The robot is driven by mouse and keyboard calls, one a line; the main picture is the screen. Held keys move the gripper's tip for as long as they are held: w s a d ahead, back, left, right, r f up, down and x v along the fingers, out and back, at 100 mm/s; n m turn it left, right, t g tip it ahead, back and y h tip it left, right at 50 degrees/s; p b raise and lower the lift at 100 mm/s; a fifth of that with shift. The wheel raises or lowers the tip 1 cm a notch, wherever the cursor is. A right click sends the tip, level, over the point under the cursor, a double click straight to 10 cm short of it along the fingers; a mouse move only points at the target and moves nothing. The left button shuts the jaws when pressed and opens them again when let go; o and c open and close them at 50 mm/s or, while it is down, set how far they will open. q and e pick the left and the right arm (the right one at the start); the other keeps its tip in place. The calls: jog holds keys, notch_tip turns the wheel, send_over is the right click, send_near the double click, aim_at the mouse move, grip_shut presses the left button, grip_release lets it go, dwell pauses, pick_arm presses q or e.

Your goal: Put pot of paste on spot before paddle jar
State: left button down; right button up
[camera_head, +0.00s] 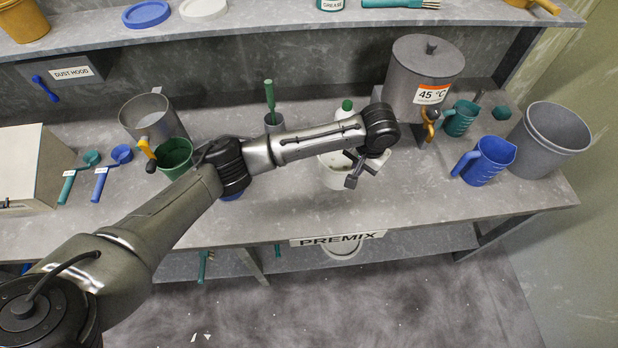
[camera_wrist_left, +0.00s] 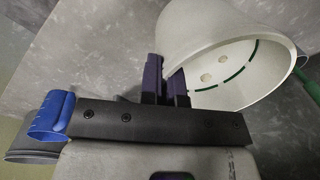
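In the left wrist view the pot (camera_wrist_left: 205,45) is large, with green dashes and pale dots inside. My left gripper (camera_head: 352,170) is at the pot's right side. Its dark fingers (camera_wrist_left: 167,85) are close together at the pot's rim; I cannot tell whether the wall is between them. The paddle jar (camera_head: 274,124) is grey, holds a green-handled paddle, and stands behind my left forearm. A blue patch (camera_head: 231,196) shows below the arm, mostly hidden. My right gripper is out of view.
A grey heated tank (camera_head: 423,78) stands at the back right, near a teal jug (camera_head: 460,118), a blue jug (camera_head: 486,161) and a grey bucket (camera_head: 548,140). A green cup (camera_head: 175,156) and a metal pot (camera_head: 152,118) stand left. The bench front around the PREMIX label (camera_head: 337,239) is clear.

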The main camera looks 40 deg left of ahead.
aim_at(340, 163)
pick_arm(q)
jog(key=s+a+f, duration=0.3)
jog(key=a+f, duration=0.7)
jog(key=shift+s+a, duration=0.15)
jog(key=shift+s, duration=0.1)
jog(key=shift+f, duration=0.2)
jog(key=c, duration=1.3)
grip_release()
jog(key=shift+f, duration=0.1)
jog(key=shift+c, duration=0.2)
